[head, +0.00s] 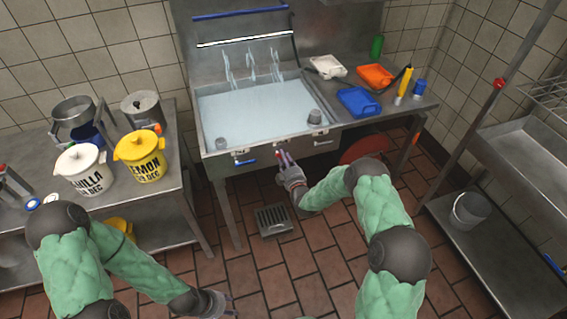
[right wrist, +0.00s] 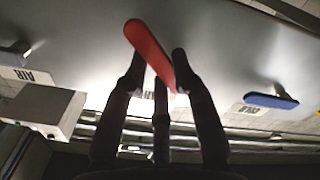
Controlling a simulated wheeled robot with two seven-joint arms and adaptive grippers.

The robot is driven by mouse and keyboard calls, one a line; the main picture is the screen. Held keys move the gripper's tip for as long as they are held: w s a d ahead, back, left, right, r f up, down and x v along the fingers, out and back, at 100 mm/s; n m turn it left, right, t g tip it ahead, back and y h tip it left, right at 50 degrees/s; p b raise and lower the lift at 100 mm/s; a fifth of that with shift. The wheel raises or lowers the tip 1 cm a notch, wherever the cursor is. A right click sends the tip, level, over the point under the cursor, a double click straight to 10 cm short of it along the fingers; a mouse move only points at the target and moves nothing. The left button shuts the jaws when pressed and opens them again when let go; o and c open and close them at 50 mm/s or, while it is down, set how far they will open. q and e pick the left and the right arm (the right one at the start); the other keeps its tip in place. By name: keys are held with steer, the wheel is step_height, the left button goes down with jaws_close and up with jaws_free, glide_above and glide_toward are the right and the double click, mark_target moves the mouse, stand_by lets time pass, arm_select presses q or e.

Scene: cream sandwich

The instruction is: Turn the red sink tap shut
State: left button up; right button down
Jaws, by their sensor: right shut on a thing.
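The red sink tap is a long red handle (right wrist: 150,52) in the right wrist view, set slanted on the underside of the grey sink front. It also shows as a small red bit at the sink's front edge in the head view (head: 281,154). My right gripper (head: 284,161) reaches up to it, and its dark fingers (right wrist: 158,75) are shut on the handle.
The basin (head: 255,108) holds pale liquid. A side table (head: 178,187) with pots stands left, a metal shelf (head: 500,250) right. A floor drain (head: 273,220) lies below.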

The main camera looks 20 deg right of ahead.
steer(key=n+b, duration=0.1)
steer(key=n, duration=0.2)
steer(key=r+n+b, duration=0.1)
steer(key=n, duration=0.1)
steer(key=n+b, duration=0.1)
steer(key=n, duration=0.2)
steer(key=shift+d+r+n+b, duration=0.15)
steer(key=shift+r+n+b, duration=0.15)
steer(key=shift+r+b, duration=0.1)
stand_by(0.4)
steer(key=c, duration=1)
jaws_free()
steer(key=shift+s, duration=0.1)
steer(key=s, duration=1.1)
steer(key=shift+s+d, duration=0.2)
steer(key=shift+s, duration=0.2)
